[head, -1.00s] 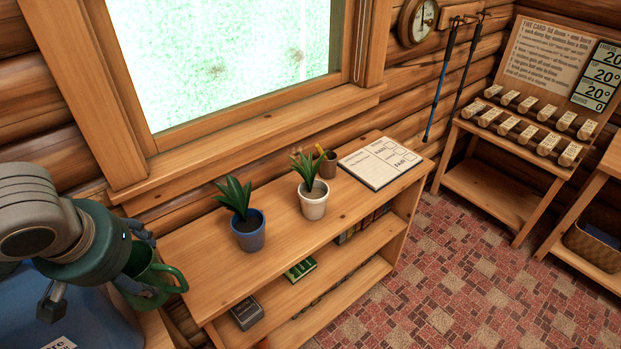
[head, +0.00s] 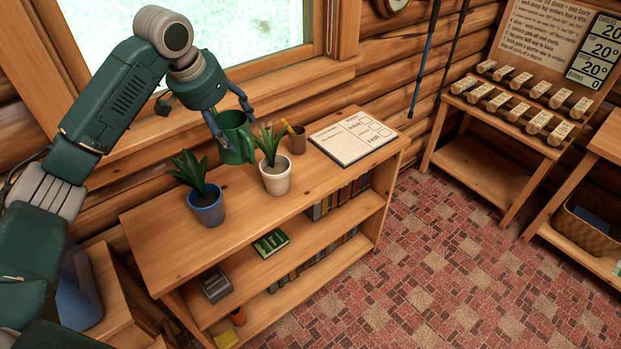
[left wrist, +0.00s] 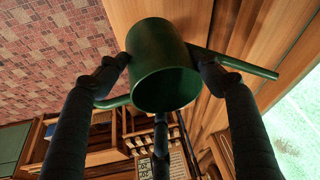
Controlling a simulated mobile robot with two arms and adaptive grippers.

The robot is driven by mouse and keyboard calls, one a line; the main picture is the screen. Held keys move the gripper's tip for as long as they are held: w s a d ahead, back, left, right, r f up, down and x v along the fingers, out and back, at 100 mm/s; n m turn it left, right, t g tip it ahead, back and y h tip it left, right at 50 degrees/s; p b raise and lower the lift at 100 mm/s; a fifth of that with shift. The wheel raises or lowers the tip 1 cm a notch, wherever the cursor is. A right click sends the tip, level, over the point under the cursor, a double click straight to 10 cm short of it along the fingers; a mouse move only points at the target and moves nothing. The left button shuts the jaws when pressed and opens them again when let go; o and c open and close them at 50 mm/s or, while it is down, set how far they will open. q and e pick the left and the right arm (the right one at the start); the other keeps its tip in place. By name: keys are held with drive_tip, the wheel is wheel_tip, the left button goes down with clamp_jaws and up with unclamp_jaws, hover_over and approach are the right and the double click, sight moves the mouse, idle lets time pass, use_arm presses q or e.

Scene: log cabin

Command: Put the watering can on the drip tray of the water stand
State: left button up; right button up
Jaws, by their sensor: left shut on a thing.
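The green watering can (head: 236,148) is in my left gripper (head: 230,118), whose fingers are closed on either side of it. In the head view it is at the back of the low shelf's top, between the two potted plants; I cannot tell whether it touches the wood. In the left wrist view the can (left wrist: 165,65) fills the space between the fingers, with its handle and spout sticking out to either side. The water stand's blue container (head: 78,290) shows at the lower left, partly hidden by my arm. No drip tray can be made out. My right gripper is not in view.
A blue pot (head: 207,209) and a white pot (head: 275,179) with plants stand close to the can. A brown cup (head: 297,141) and an open logbook (head: 352,137) are to the right. The shelf top (head: 150,235) is bare at its left end. The window is behind.

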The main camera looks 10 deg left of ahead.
use_arm(q)
drive_tip(key=shift+w+f, duration=0.1)
drive_tip(key=shift+a+f, duration=0.1)
drive_tip(key=shift+f, duration=0.25)
drive_tip(key=f, duration=0.4)
drive_tip(key=shift+s+a+p, duration=0.15)
drive_tip(key=shift+s+p, duration=0.05)
drive_tip(key=shift+p, duration=0.2)
drive_tip(key=shift+w+f+p, duration=0.15)
drive_tip(key=shift+f+p, duration=0.95)
drive_tip(key=shift+f, duration=6.45)
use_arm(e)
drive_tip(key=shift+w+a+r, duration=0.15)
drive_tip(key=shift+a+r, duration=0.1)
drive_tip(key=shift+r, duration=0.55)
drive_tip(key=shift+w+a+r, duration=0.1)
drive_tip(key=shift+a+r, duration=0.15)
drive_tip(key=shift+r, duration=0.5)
use_arm(q)
drive_tip(key=shift+f, duration=0.1)
